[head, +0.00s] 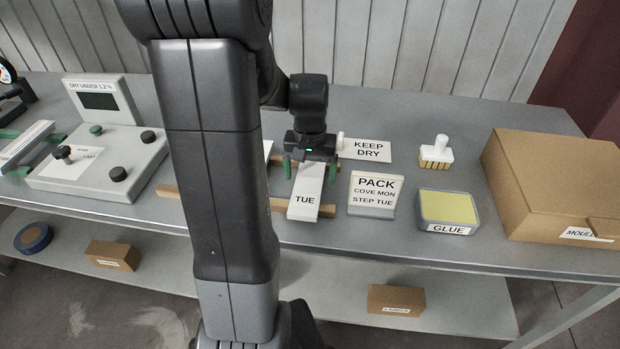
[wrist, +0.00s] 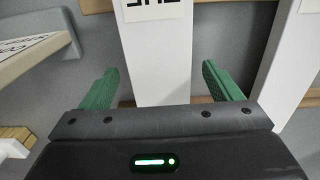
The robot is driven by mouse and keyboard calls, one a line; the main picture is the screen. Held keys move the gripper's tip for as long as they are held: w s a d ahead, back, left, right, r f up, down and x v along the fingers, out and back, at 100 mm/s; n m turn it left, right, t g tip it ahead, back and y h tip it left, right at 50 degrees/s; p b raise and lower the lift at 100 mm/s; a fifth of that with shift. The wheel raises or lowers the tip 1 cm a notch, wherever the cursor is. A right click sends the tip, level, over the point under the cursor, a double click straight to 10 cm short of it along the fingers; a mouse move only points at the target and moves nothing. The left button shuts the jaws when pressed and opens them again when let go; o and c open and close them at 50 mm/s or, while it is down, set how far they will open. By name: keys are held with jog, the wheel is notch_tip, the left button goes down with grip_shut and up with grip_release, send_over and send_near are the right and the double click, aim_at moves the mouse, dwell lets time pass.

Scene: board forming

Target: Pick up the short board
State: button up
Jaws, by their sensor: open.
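A white board marked TUE (head: 305,190) lies across two wooden strips on the bench. It also shows in the wrist view (wrist: 157,60), running between the green fingers, its lettering upside down at the top. My gripper (head: 310,171) is open over the far part of this board, one finger on each side. In the wrist view my gripper (wrist: 160,88) shows a gap between each finger and the board's edges. A second white board (wrist: 292,65) lies to the right in the wrist view; my arm hides most of it in the head view. I cannot compare their lengths.
A PACK sign (head: 375,188) stands close right of the board. Beyond are a KEEP DRY card (head: 366,149), a brush (head: 436,153), a GLUE pad (head: 449,207) and a cardboard box (head: 550,185). A grey meter (head: 110,145) stands at left. The wooden strips (head: 240,203) extend left.

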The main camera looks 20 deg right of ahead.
aim_at(310, 177)
jog(key=shift+c, duration=0.5)
jog(key=c, duration=1.2)
jog(key=shift+o, duration=0.2)
jog(key=shift+r, duration=0.1)
notch_tip(310, 177, up, 10)
jog(key=shift+p, duration=0.3)
jog(key=o, duration=0.4)
jog(key=c, duration=0.4)
